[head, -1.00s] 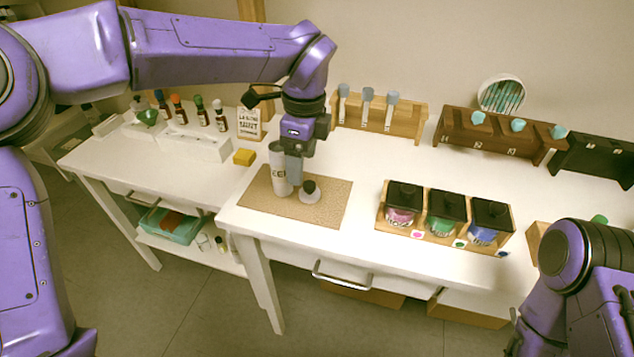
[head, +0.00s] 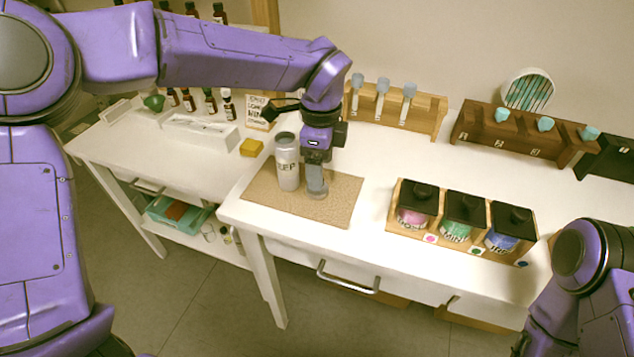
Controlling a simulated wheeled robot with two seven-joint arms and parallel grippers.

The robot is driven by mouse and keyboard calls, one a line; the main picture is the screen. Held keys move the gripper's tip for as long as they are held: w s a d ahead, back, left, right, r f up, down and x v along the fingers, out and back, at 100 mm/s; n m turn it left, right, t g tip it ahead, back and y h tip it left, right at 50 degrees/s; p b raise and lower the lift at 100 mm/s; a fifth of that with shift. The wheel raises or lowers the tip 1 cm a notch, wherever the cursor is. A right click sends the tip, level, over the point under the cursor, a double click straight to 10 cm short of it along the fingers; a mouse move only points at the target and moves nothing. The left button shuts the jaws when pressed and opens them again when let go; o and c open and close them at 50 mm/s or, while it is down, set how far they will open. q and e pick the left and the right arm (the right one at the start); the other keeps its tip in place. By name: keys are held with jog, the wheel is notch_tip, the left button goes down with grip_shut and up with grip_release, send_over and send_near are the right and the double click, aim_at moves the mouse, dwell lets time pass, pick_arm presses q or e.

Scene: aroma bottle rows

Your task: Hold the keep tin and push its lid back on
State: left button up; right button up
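The keep tin (head: 288,170), a grey cylinder with dark lettering, stands upright on the tan mat (head: 342,205). Its top looks open, with a dark inside. My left gripper (head: 317,184) points down just to the right of the tin, low over the mat. It is at the place of the small round grey lid (head: 318,194), whose dark knob is now hidden by the fingers. I cannot tell whether the fingers are closed on the knob. My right arm is at the lower right; its fingertips are not in view.
A wooden rack with several lidded jars (head: 463,231) stands to the right of the mat. A yellow block (head: 251,147) and a small sign (head: 258,112) are behind left. Wooden racks (head: 395,112) line the back.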

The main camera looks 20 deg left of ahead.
aim_at(314, 195)
pick_arm(q)
jog(key=shift+a+f, duration=0.1)
jog(key=shift+f, duration=0.2)
jog(key=f, duration=0.1)
jog(key=f+p, duration=0.1)
jog(key=f, duration=0.2)
jog(key=shift+w+a, duration=0.1)
jog(key=shift+a, duration=0.2)
jog(key=shift+f, duration=0.35)
jog(key=shift+c, duration=0.3)
jog(key=c, duration=0.9)
